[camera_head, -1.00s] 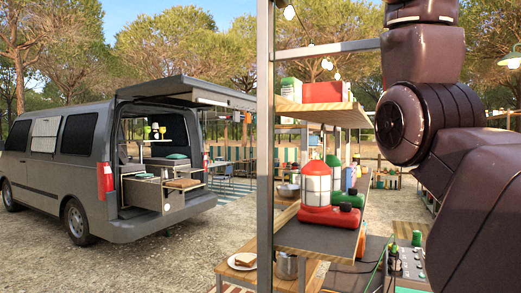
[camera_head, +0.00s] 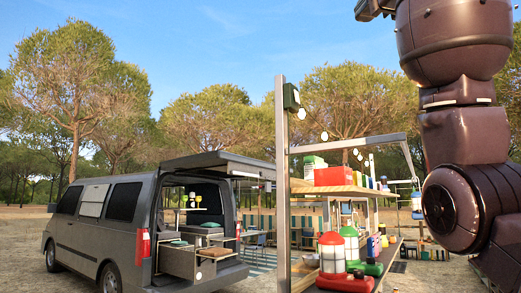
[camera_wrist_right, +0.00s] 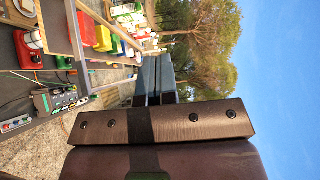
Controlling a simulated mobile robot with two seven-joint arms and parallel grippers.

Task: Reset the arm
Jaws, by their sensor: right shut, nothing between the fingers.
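My right arm (camera_head: 465,130) is dark brown and rises along the right edge in the head view, bent upward, with its upper end cut off by the top edge. My right gripper (camera_wrist_right: 157,62) shows in the right wrist view as two grey fingers side by side, shut with nothing between them. It is in open air, apart from the shelves and their goods. My left arm and gripper are in neither view.
A shelf rack (camera_head: 281,190) stands left of my arm, with a red box (camera_head: 333,176), a red lantern (camera_head: 331,252) and a green lantern (camera_head: 350,243). A grey van (camera_head: 110,235) with raised tailgate is at left.

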